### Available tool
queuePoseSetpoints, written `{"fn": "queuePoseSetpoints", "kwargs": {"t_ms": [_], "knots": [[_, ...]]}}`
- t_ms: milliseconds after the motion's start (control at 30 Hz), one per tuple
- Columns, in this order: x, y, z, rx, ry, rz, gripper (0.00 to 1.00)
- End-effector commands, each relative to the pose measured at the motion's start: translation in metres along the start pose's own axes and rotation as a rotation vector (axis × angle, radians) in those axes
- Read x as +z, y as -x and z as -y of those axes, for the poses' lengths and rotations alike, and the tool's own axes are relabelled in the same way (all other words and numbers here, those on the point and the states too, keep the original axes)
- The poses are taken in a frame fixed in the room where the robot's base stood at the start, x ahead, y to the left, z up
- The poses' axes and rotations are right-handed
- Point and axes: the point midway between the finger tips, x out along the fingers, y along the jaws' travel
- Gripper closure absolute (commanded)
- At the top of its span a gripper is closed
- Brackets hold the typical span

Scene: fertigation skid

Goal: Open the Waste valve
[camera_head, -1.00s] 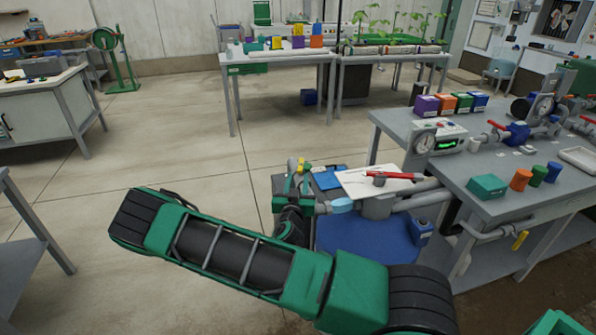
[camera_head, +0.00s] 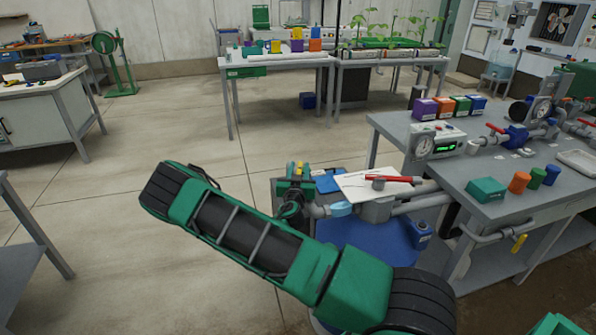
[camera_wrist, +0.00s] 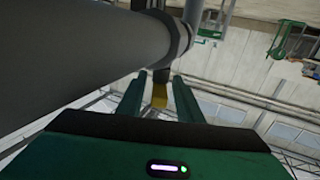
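My gripper (camera_head: 298,172) is at the left end of the grey pipework, beside the light-blue band (camera_head: 341,209). A small yellow piece (camera_head: 299,168) shows at the gripper; it looks like a valve handle, but no label is readable. In the wrist view, my two green fingers (camera_wrist: 159,97) are apart. The yellow piece (camera_wrist: 160,96) shows in the gap between them, below a dark stem. I cannot tell whether the fingers touch it. A thick grey pipe (camera_wrist: 90,65) runs close above and left of the fingers.
A red lever (camera_head: 392,179) sits by a white board (camera_head: 360,184) right of my gripper. Another yellow handle (camera_head: 519,243) hangs under the right bench (camera_head: 460,180). A blue container (camera_head: 420,234) stands below the pipes. The floor at left is clear.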

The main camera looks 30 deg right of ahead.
Motion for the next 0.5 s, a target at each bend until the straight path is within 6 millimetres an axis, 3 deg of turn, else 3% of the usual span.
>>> {"fn": "queuePoseSetpoints", "kwargs": {"t_ms": [33,133,500], "knots": [[0.0001,0.0002,0.0001,0.000,0.000,0.000,0.77],[0.0001,0.0002,0.0002,0.000,0.000,0.000,1.00],[-0.0012,-0.0007,-0.0003,-0.080,0.002,-0.008,1.00]]}}
